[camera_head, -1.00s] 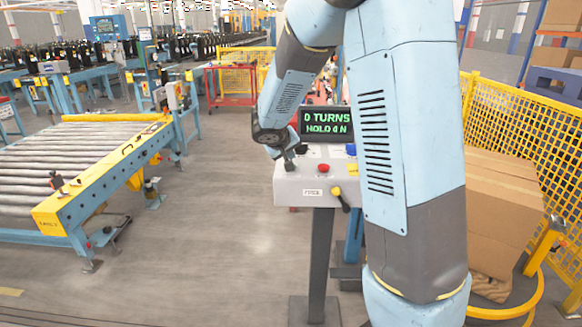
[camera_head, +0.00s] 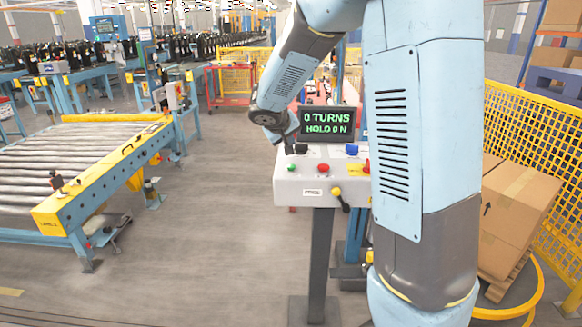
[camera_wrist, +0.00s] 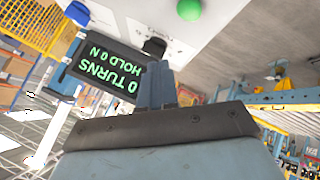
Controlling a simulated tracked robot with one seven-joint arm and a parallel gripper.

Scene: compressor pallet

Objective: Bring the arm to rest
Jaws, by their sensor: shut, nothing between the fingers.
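My arm reaches from the top of the head view down to the control box (camera_head: 308,192). My gripper (camera_head: 290,147) is small there, just above the box's back left part and beside the screen (camera_head: 327,122). In the wrist view my gripper (camera_wrist: 157,85) is shut with nothing in it, pointing past the screen (camera_wrist: 104,72) and toward the box's white top. The screen reads "0 TURNS, HOLD 0 N". A green button (camera_wrist: 187,9) shows at the top of the wrist view. I cannot tell if the fingertips touch the box.
A roller conveyor (camera_head: 70,180) stands at left. Cartons (camera_head: 512,215) and a yellow mesh fence (camera_head: 545,140) are at right. The floor between conveyor and box is clear.

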